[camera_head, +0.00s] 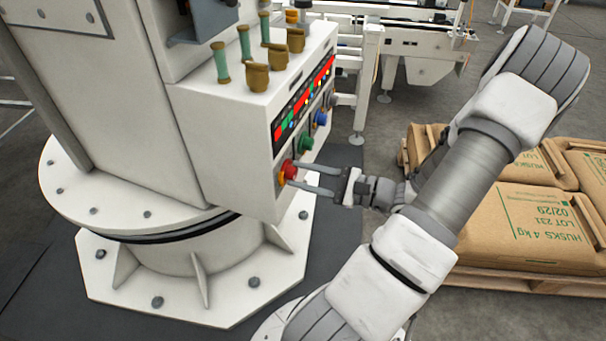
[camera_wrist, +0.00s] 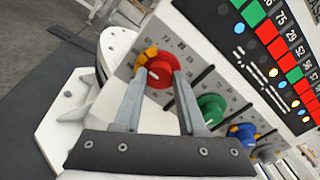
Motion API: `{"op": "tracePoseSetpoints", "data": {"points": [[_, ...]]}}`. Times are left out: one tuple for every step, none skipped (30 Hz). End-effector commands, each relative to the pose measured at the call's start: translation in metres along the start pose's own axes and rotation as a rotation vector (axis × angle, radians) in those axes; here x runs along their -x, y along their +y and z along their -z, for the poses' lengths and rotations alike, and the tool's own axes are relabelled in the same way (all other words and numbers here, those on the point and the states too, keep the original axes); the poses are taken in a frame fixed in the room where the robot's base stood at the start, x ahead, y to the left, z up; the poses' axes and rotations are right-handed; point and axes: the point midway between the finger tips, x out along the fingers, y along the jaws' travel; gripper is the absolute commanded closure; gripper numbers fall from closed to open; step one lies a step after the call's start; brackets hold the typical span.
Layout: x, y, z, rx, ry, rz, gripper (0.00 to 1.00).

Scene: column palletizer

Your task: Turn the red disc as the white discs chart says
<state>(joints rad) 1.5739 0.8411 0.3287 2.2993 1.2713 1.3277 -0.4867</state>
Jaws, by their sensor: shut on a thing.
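The red disc (camera_wrist: 161,67) is a round knob on the slanted front of the white control box, with a white mark on its face and small numbers around it. My gripper (camera_wrist: 159,80) has one finger on each side of the disc, closed against its rim. In the head view the gripper (camera_head: 292,173) reaches the red disc (camera_head: 288,168) from the right. The dark display (camera_wrist: 283,50) above the knobs has red and green number cells, white marks and coloured dots. I cannot tell which part is the white discs chart.
A yellow-orange part (camera_wrist: 145,57) sits beside the red disc. A green knob (camera_wrist: 211,107) and a blue knob (camera_wrist: 242,132) follow along the panel. Brass and green handles (camera_head: 257,77) stand on the box top. Sacks on a pallet (camera_head: 520,225) lie right of my arm.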

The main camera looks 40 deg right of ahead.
Motion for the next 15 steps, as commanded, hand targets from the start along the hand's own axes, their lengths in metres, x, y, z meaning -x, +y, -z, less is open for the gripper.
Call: {"op": "tracePoseSetpoints", "data": {"points": [[0.0006, 0.0004, 0.0002, 0.002, 0.001, 0.000, 1.00], [0.0006, 0.0004, 0.0002, 0.004, 0.002, 0.000, 1.00], [0.0006, 0.0004, 0.0002, 0.005, 0.002, 0.000, 1.00], [0.0006, 0.0004, 0.0002, 0.005, 0.002, 0.000, 1.00], [0.0006, 0.0004, 0.0002, 0.005, 0.002, 0.000, 1.00], [0.0006, 0.0004, 0.0002, 0.005, 0.002, 0.000, 1.00], [0.0006, 0.0004, 0.0003, 0.005, 0.002, 0.000, 1.00], [0.0006, 0.0004, 0.0003, 0.005, 0.002, -0.001, 1.00], [0.0006, 0.0004, 0.0003, 0.005, 0.002, -0.001, 1.00], [0.0006, 0.0004, 0.0003, 0.005, 0.002, -0.001, 1.00], [0.0006, 0.0004, 0.0003, 0.004, 0.002, -0.001, 1.00], [0.0006, 0.0004, 0.0003, 0.004, 0.002, -0.001, 0.56], [0.0006, 0.0004, 0.0003, 0.004, 0.002, -0.001, 0.51], [0.0006, 0.0004, 0.0003, 0.004, 0.002, -0.001, 0.45], [0.0006, 0.0004, 0.0003, 0.004, 0.002, -0.001, 0.38]]}}
